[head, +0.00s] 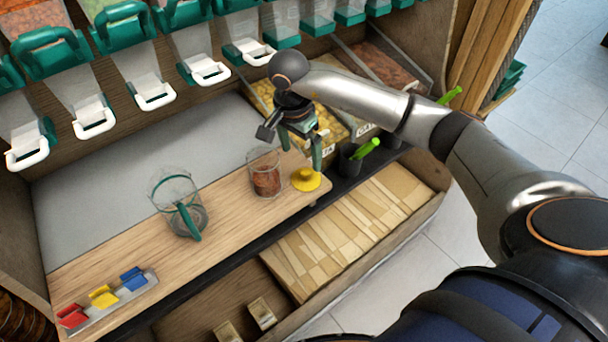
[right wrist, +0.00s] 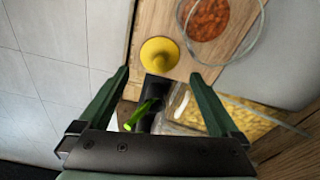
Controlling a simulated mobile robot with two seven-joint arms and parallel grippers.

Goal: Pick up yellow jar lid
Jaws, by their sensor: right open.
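The yellow jar lid (head: 306,179) lies on the wooden counter near its right front edge, with its knob up. It also shows in the right wrist view (right wrist: 159,54), beyond the fingertips and between their lines. My right gripper (head: 313,158) is open and empty, just above and behind the lid in the head view. Its two green fingers (right wrist: 163,80) stand wide apart in the right wrist view, with nothing between them touching. A clear jar (head: 265,175) with reddish-brown contents stands just left of the lid. My left gripper is not in view.
A glass pitcher (head: 180,205) with a green handle stands left of the jar. Red, yellow and blue clips (head: 104,297) sit at the counter's left end. Black cups (head: 349,160) with a green-handled scoop (head: 366,148) are right of the lid. Dispensers (head: 148,85) hang above the counter.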

